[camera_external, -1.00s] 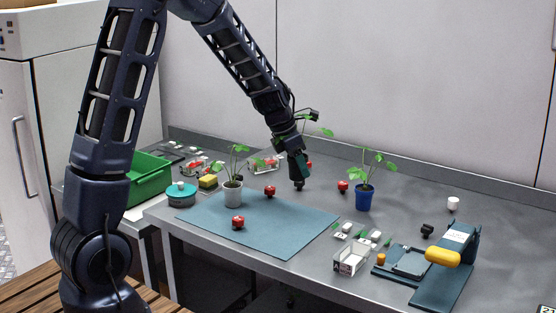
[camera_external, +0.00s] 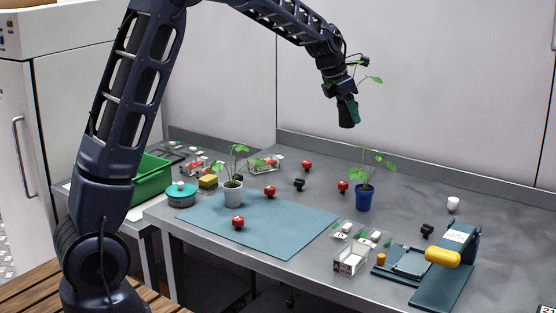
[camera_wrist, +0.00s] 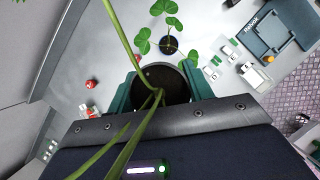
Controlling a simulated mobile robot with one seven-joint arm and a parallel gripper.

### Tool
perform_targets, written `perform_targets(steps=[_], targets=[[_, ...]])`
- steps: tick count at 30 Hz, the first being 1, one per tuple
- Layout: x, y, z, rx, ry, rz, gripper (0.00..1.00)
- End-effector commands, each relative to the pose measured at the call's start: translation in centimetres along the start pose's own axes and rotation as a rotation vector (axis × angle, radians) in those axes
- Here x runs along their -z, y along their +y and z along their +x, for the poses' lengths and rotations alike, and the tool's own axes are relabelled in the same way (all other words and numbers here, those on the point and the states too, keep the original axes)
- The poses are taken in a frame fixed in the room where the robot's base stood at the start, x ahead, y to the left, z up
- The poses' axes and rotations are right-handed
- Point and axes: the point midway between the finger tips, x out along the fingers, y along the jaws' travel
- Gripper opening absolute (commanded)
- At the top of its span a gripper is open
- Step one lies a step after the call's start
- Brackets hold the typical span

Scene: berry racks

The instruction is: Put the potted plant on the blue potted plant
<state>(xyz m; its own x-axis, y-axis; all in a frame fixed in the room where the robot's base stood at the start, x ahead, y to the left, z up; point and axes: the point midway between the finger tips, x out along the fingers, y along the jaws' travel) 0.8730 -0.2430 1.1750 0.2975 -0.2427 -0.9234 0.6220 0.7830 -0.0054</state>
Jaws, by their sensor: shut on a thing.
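My gripper (camera_external: 349,104) is shut on a potted plant in a dark pot (camera_external: 346,120) and holds it well above the table. In the wrist view, the held plant's soil (camera_wrist: 168,80) and green stems (camera_wrist: 122,140) show between the teal fingers. The blue potted plant (camera_external: 364,198) stands upright on the grey table, below and slightly right of my gripper in the external view. In the wrist view, its pot and leaves (camera_wrist: 170,45) show beyond the held pot, apart from it.
A white-potted plant (camera_external: 232,194) stands on the blue-grey mat (camera_external: 285,232). Several red items, one being a red item (camera_external: 343,186), lie nearby. A teal stand with a yellow handle (camera_external: 442,257) and a clear box (camera_external: 351,259) are at the front right. A wall borders the back.

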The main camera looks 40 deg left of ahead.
Motion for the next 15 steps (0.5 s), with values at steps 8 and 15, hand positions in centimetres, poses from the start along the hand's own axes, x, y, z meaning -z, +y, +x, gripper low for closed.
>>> perform_targets(steps=[8,15], targets=[[-5.8,-1.6,0.6,-0.004,0.002,0.004,0.27],[-4.9,-1.7,3.7,-0.004,0.005,0.001,0.27]])
